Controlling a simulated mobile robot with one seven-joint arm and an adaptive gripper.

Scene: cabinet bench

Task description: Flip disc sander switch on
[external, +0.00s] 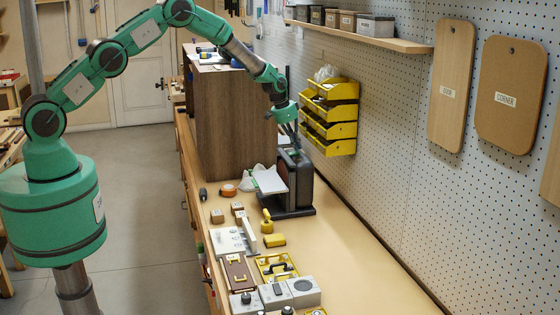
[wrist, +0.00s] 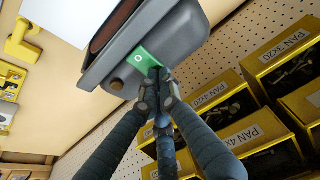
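The disc sander (external: 302,172) is a dark grey machine on a black base, standing on the bench beside the brown cabinet. In the wrist view its grey housing (wrist: 118,72) fills the top middle, with a bright green switch plate (wrist: 152,50) on its edge. My gripper (external: 292,140) reaches down to the top of the sander from above. In the wrist view my gripper's dark fingers (wrist: 157,88) come together at their tips, right at the green plate. The tips cover part of the plate, so the switch lever and its position are hidden. I cannot tell whether they touch it.
Yellow bins (external: 330,118) hang on the pegboard close to the right of my gripper. The tall brown cabinet (external: 233,125) stands just left of the arm. Small boxes and yellow parts crowd the bench's left side. The bench (external: 365,275) is clear at front right.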

